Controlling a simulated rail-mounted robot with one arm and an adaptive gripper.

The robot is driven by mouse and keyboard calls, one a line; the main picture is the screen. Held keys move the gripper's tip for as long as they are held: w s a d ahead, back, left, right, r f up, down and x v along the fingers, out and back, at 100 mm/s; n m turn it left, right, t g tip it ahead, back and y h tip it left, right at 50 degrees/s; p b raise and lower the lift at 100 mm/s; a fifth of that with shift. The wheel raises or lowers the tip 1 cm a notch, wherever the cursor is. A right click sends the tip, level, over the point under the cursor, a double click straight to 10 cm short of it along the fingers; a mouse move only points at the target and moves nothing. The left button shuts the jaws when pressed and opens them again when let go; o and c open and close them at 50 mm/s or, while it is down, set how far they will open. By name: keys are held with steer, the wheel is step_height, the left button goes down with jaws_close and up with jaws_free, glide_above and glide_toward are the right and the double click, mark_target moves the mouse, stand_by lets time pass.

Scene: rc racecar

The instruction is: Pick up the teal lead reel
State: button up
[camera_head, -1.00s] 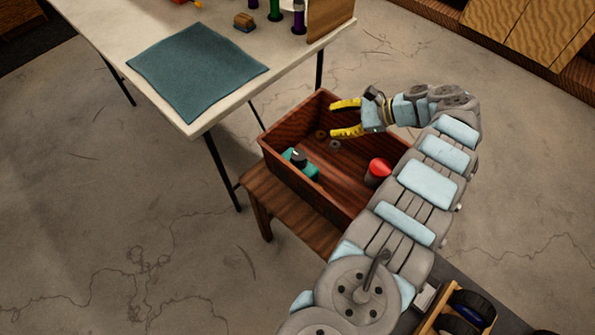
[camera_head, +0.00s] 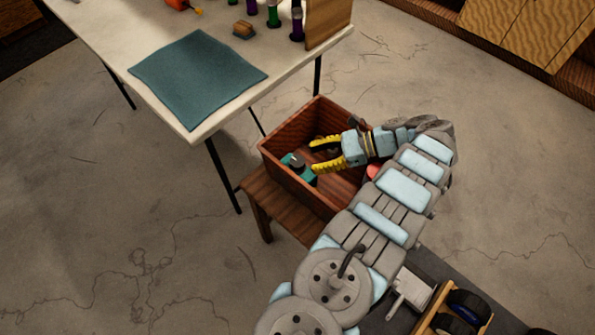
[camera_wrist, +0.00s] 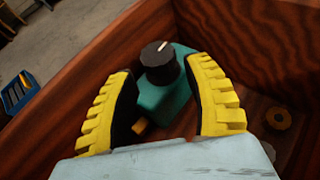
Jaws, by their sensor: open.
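The teal lead reel (camera_head: 306,176) lies in the left end of the brown wooden crate (camera_head: 283,178). It has a teal body and a black knob with a white mark. My gripper (camera_head: 316,156) is open and reaches into the crate from the right, its yellow fingertips close to the reel's right side. In the wrist view the reel (camera_wrist: 165,100) shows between the two open fingers (camera_wrist: 162,68), with its knob at fingertip level. I cannot tell whether either finger touches it. A small orange part shows low by the left finger, and the reel's lower side is hidden.
The crate walls stand close around my gripper. A red-topped thing (camera_head: 373,171) in the crate is mostly hidden by my arm. An orange ring (camera_wrist: 278,118) lies on the crate floor. The white table (camera_head: 215,110) with a teal mat (camera_head: 195,75) stands behind left.

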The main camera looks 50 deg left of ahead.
mark_target(304, 161)
steer(key=shift+x, duration=2.65)
jaws_close()
